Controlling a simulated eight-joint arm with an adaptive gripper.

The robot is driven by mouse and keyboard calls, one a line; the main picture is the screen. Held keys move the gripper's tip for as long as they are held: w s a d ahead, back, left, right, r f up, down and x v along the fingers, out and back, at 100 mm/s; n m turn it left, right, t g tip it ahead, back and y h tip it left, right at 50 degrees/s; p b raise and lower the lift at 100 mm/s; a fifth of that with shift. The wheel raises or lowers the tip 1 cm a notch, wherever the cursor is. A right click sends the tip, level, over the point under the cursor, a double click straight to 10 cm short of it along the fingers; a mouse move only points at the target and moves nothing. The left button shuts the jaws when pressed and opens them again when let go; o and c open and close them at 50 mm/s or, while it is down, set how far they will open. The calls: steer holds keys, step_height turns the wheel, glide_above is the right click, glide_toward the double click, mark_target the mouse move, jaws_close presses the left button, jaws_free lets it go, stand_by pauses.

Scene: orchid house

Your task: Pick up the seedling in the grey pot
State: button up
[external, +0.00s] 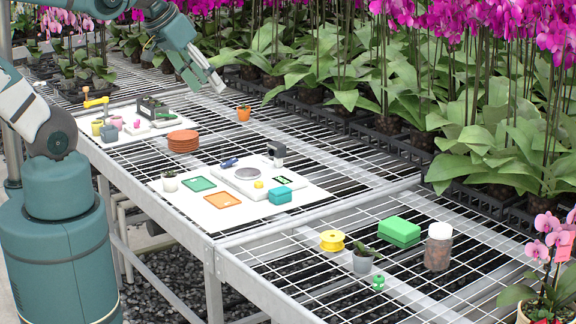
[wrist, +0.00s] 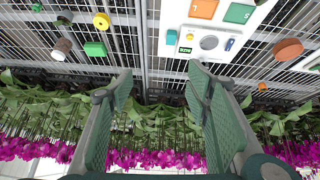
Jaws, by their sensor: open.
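The grey pot (external: 362,263) with a small green seedling (external: 365,250) stands upright on the wire bench at the front right in the external view. In the wrist view the grey pot (wrist: 64,19) shows at the upper left, beside the yellow spool. My gripper (external: 207,83) is open and empty, high above the far left part of the bench, well away from the grey pot. In the wrist view its two fingers (wrist: 160,70) are spread, with nothing between them.
Near the grey pot stand a yellow spool (external: 332,241), a green box (external: 399,232), a brown-filled jar (external: 438,247) and a small green item (external: 378,283). A white mat (external: 290,203) holds a scale and small items. Potted orchids (external: 500,130) line the back.

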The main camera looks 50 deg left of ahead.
steer(key=w+d+f+n+g+b, duration=0.1)
steer(key=w+d+f+n+g, duration=0.1)
steer(key=w+d+n, duration=0.35)
steer(key=n+g+h+b, duration=0.1)
steer(key=n+g+b, duration=0.3)
steer(key=n, duration=0.5)
glide_toward(363, 257)
steer(key=shift+w+a+f+g+p, duration=0.2)
steer(key=shift+w+a+g+p, duration=0.2)
steer(key=shift+w+g+p, duration=0.15)
steer(key=shift+d+f+n, duration=0.35)
steer(key=shift+d+f, duration=0.05)
steer(key=shift+f, duration=0.05)
steer(key=shift+f, duration=0.1)
steer(key=shift+s+d+f, duration=0.1)
steer(key=shift+d+f, duration=0.05)
steer(key=shift+f, duration=1.05)
steer(key=shift+b, duration=0.3)
